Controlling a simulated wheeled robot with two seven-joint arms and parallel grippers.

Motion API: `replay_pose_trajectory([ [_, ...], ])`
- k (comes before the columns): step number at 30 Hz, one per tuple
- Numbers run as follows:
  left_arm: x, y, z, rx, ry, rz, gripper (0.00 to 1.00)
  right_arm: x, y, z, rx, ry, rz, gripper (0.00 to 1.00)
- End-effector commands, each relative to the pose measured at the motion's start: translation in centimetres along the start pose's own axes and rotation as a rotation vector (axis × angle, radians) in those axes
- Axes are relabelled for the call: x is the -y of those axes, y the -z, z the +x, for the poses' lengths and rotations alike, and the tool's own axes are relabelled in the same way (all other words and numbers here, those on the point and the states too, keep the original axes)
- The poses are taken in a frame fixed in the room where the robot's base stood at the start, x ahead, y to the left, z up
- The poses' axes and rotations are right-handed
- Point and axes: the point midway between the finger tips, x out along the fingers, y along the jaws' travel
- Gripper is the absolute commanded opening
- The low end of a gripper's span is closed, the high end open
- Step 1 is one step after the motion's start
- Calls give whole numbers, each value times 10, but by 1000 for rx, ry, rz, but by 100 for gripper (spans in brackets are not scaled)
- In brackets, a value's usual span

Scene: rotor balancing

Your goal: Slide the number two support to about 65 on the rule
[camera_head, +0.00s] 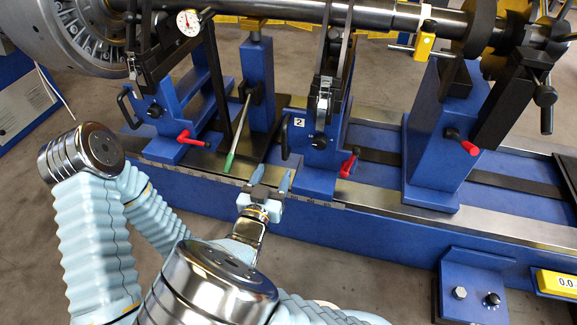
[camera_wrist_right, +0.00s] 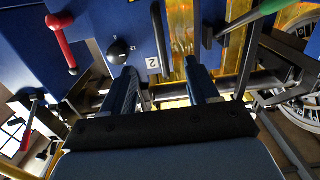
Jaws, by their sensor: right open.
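The number two support (camera_head: 322,152) is a blue upright block with a white "2" plate, a black knob, a black bar handle (camera_head: 284,142) and a red lever (camera_head: 349,163). It stands on the bed. My right gripper (camera_head: 271,176) is open in front of the bed's near edge, just left of the support's lower part. In the right wrist view the support's "2" plate (camera_wrist_right: 152,62) and black handle (camera_wrist_right: 157,35) appear between and beyond the open fingers (camera_wrist_right: 164,78); contact cannot be told. The rule (camera_head: 317,203) runs along the bed's front edge; its figures are unreadable. My left gripper is not in view.
A green-handled rod (camera_head: 229,162) leans left of my right gripper. Another blue support with a red lever (camera_head: 186,137) stands left, and a larger one (camera_head: 430,150) right. The rotor shaft (camera_head: 375,16) crosses above. Bare bed (camera_head: 372,185) lies between the number two and right supports.

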Motion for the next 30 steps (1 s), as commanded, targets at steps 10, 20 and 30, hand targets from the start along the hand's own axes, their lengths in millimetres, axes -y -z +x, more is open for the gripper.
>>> replay_pose_trajectory([
  [10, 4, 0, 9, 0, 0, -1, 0, 2, 6, 27, -25, -4, 15, 60],
  [20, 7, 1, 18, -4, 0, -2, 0, 2, 7, 81, -22, -4, 15, 60],
  [30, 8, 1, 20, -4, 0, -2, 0, 2, 8, 105, -21, -2, 13, 60],
])
